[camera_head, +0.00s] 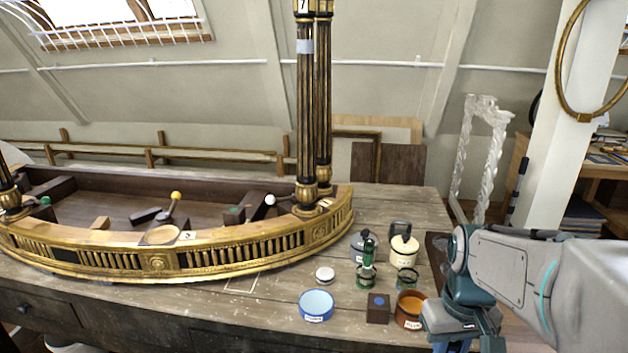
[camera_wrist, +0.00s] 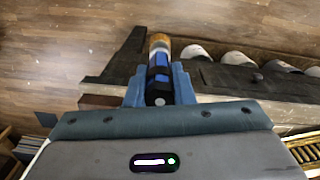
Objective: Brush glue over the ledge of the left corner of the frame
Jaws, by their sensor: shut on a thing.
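My gripper (camera_wrist: 160,84) is shut on a brush (camera_wrist: 160,48) with a blue and black handle, a pale band and a tan end, seen in the wrist view. In the head view my arm is at the right and its fingertips and the brush are out of sight. The gilt frame (camera_head: 215,262) with its dark wooden inside lies along the left of the bench. Its left corner, with a column base (camera_head: 12,203), is partly cut off by the picture edge. A brown pot (camera_head: 408,310), labelled, with orange-brown contents, stands beside my arm, apart from the frame.
Tall dark-and-gold columns (camera_head: 306,110) rise from the frame's right corner.

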